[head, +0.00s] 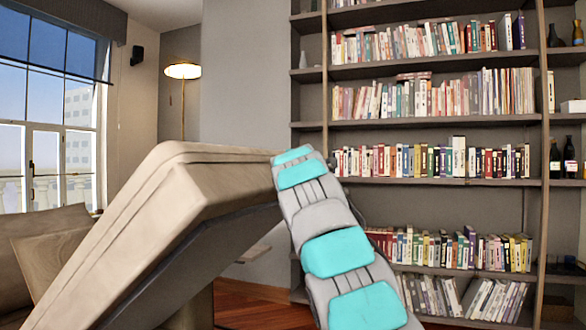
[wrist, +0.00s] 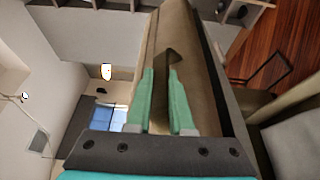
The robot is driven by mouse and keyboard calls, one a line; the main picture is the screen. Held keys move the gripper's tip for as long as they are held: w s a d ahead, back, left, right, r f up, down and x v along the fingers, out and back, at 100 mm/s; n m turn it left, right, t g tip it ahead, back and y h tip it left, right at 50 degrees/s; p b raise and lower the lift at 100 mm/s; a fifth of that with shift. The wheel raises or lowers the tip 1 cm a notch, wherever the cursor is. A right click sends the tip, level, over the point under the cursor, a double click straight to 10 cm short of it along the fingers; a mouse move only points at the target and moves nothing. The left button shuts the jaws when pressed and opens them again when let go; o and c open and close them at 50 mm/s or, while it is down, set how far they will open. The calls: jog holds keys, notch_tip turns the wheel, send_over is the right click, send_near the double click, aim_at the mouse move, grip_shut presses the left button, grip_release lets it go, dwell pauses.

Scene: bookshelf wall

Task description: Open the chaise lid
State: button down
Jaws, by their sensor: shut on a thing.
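The chaise lid (head: 175,200) is a thick beige cushioned panel in the head view. It is tilted up steeply, its raised end near the middle of the picture and its lower end at the bottom left. My gripper's fingers are hidden in the head view, where my grey and teal arm reaches the raised end. In the wrist view my gripper (wrist: 161,76) has two green fingers on either side of the lid's edge (wrist: 176,30), shut on it. The lid's lower end and the chaise's inside are out of sight.
A bookshelf (head: 435,130) full of books stands behind on the right. Beige sofa cushions (head: 55,240) are at the left below a window (head: 50,120). A floor lamp (head: 183,72) stands in the back corner. Some wooden floor (head: 240,308) shows below the lid.

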jog(key=c, duration=1.1)
grip_release()
jog(key=shift+s+f, duration=0.1)
jog(key=shift+s+d+b, duration=0.15)
jog(key=shift+s+b, duration=0.45)
jog(key=shift+s, duration=1.3)
jog(key=shift+s+d+b, duration=0.15)
jog(key=shift+s+b, duration=0.45)
jog(key=shift+s, duration=1.3)
